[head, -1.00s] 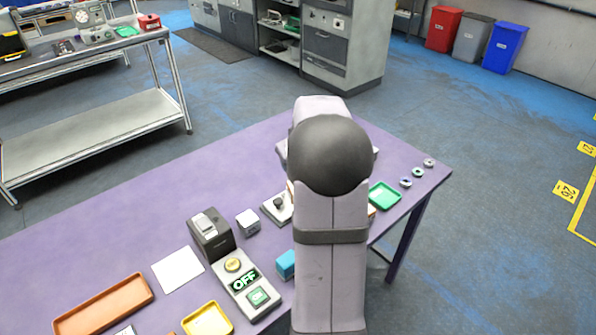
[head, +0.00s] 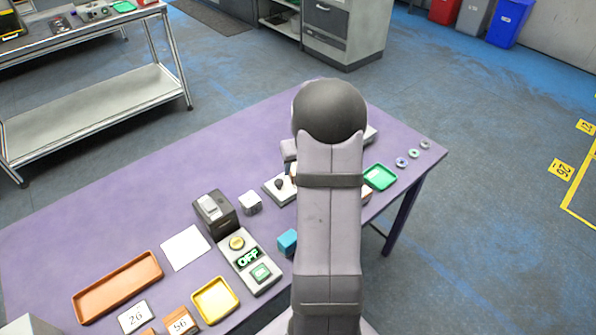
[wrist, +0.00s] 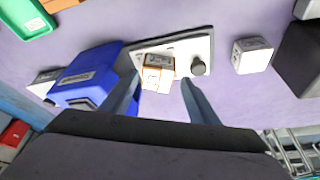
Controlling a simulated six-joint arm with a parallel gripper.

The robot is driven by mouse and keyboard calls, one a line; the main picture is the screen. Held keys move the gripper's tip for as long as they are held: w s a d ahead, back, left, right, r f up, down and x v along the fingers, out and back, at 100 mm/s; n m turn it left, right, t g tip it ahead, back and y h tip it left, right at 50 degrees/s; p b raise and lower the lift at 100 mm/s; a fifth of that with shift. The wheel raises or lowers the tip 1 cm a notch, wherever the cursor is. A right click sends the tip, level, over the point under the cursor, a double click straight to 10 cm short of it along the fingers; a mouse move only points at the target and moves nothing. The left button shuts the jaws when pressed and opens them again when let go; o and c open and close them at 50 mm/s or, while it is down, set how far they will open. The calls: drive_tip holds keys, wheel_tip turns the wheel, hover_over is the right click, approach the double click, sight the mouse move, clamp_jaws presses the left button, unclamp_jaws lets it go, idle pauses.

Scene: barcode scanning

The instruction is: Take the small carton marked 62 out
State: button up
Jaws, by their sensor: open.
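In the wrist view, a small orange-and-white carton (wrist: 157,74) sits on a light plate (wrist: 197,46) beside a dark round knob. The marking on its face is too small to read, so I cannot tell whether it is 62. My gripper (wrist: 160,82) is open, with one finger on each side of this carton in the picture; contact is not visible. In the head view my arm hides the gripper and most of the carton. The plate's left part and knob show there (head: 279,187).
A blue box (wrist: 88,75) stands left of the plate; a white carton (wrist: 252,55) is to its right. In the head view, cartons marked 26 (head: 134,317) and 56 (head: 180,321) lie by the orange tray (head: 118,287) and yellow tray (head: 216,300). The device (head: 248,262) reads OFF.

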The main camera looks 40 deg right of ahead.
drive_tip(key=shift+w+d+p+x, duration=0.15)
drive_tip(key=shift+p+x, duration=0.4)
drive_tip(key=shift+x, duration=0.75)
drive_tip(key=shift+w+d+p+x, duration=0.1)
drive_tip(key=shift+p+x, duration=0.4)
drive_tip(key=shift+x, duration=0.8)
drive_tip(key=shift+r, duration=0.15)
drive_tip(key=c, duration=1)
wheel_tip(320, 180, up, 9)
drive_tip(key=shift+f+b, duration=0.1)
drive_tip(key=shift+b, duration=0.85)
drive_tip(key=shift+r, duration=0.65)
